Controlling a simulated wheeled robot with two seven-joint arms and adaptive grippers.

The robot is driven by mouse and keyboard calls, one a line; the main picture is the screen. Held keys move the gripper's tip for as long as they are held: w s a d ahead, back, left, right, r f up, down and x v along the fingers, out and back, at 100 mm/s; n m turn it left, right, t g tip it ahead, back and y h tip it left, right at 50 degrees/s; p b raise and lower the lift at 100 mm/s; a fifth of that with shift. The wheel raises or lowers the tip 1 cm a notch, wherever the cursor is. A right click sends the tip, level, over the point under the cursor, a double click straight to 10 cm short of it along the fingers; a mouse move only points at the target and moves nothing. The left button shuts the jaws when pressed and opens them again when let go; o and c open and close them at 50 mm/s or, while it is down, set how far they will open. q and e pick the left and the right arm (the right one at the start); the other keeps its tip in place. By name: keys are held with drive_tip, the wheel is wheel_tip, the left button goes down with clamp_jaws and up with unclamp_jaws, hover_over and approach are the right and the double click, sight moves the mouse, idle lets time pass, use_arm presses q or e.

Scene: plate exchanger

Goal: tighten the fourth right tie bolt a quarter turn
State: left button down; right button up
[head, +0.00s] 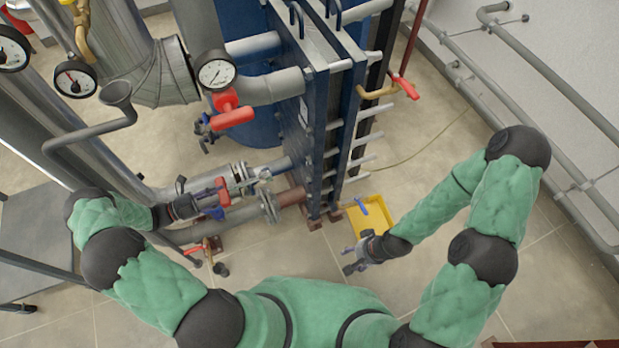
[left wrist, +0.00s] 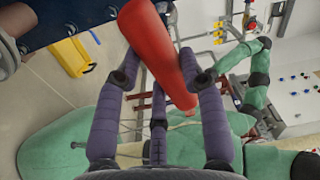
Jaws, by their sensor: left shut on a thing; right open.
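The plate exchanger (head: 318,105) stands upright at centre in the head view, with blue end plates. Several grey tie bolts (head: 366,139) stick out at its right side, one above another; I cannot tell which is the fourth. My left gripper (head: 217,199) is left of the exchanger, at the pipes near its lower part. It is shut on a red handle (head: 222,184), which also shows between the fingers in the left wrist view (left wrist: 160,50). My right gripper (head: 357,260) is open and empty, low in front of the yellow tray, apart from the bolts.
A yellow tray (head: 381,224) with a blue item lies on the floor; it also shows in the left wrist view (left wrist: 74,57). Another red handle (head: 232,117) sits on an upper pipe. A red-handled brass valve (head: 378,92) juts out right of the exchanger. Wall pipes (head: 560,85) run at right.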

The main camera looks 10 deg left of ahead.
use_arm(q)
drive_tip(key=shift+f, duration=0.1)
idle(0.7)
drive_tip(key=shift+f+m+b, duration=0.5)
drive_tip(key=shift+f+m, duration=2)
drive_tip(key=shift+f, duration=4.55)
drive_tip(key=x, duration=0.9)
drive_tip(key=shift+w+d, duration=0.25)
drive_tip(key=shift+w, duration=0.1)
drive_tip(key=shift+w+d, duration=0.25)
drive_tip(key=shift+d, duration=0.2)
drive_tip(key=shift+w+d, duration=0.25)
drive_tip(key=shift+d, duration=0.1)
drive_tip(key=shift+w+d, duration=0.15)
drive_tip(key=shift+d, duration=0.2)
